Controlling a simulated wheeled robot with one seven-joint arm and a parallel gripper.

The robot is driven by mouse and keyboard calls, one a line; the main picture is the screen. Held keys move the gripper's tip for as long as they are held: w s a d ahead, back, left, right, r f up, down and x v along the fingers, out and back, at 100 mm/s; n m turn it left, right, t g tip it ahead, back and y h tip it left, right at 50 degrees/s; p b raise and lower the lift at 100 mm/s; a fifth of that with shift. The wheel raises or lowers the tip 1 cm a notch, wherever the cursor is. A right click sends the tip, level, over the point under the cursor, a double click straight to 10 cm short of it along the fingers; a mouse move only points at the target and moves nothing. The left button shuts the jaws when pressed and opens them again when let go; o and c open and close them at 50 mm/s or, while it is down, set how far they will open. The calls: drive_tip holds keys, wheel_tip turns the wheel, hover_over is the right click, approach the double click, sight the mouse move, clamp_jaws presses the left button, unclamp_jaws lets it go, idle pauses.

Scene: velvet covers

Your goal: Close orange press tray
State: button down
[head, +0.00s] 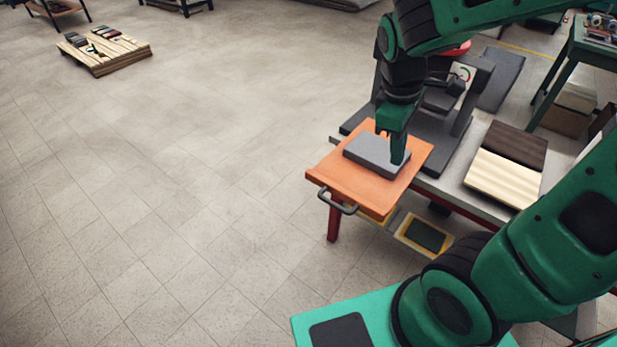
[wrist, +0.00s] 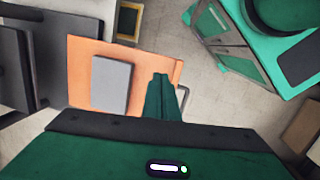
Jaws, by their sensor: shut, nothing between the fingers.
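The orange press tray (head: 334,172) sticks out from the dark grey press (head: 470,95) on the bench, with a dark handle (head: 337,202) on its near-left edge. A flat grey block (head: 372,152) lies on the tray. My gripper (head: 398,157) is shut and empty, pointing down over the tray by the block's right side; whether it touches is unclear. In the wrist view the tray (wrist: 143,70) shows the grey block (wrist: 111,84) left of my gripper (wrist: 160,78). The handle (wrist: 183,97) is partly hidden behind the fingers there.
A dark and a pale wooden board (head: 505,176) lie on the bench right of the tray. A yellow-edged frame with a dark panel (head: 424,235) is below the tray. The tiled floor left of the tray is clear, with a low pallet (head: 105,52) far off.

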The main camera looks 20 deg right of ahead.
drive_tip(key=w+a+f+n+t+h, duration=0.1)
drive_tip(key=w+a+f+n, duration=0.15)
drive_tip(key=a+n, duration=0.3)
drive_tip(key=w+a+f+n, duration=0.1)
drive_tip(key=w+a+n, duration=0.25)
drive_tip(key=a, duration=0.25)
drive_tip(key=n+t, duration=0.2)
drive_tip(key=n, duration=0.6)
approach(309, 177)
drive_tip(key=s+a+r, duration=0.3)
drive_tip(key=s+a, duration=0.1)
drive_tip(key=s, duration=0.1)
drive_tip(key=shift+w+d+f, duration=0.8)
drive_tip(key=shift+d+f, duration=0.2)
drive_tip(key=shift+f, duration=0.55)
drive_tip(key=shift+w+d+f, duration=0.8)
drive_tip(key=shift+d+f, duration=0.15)
drive_tip(key=shift+f, duration=0.65)
drive_tip(key=shift+w+d+f, duration=0.8)
drive_tip(key=shift+d+f, duration=0.2)
drive_tip(key=shift+f, duration=0.55)
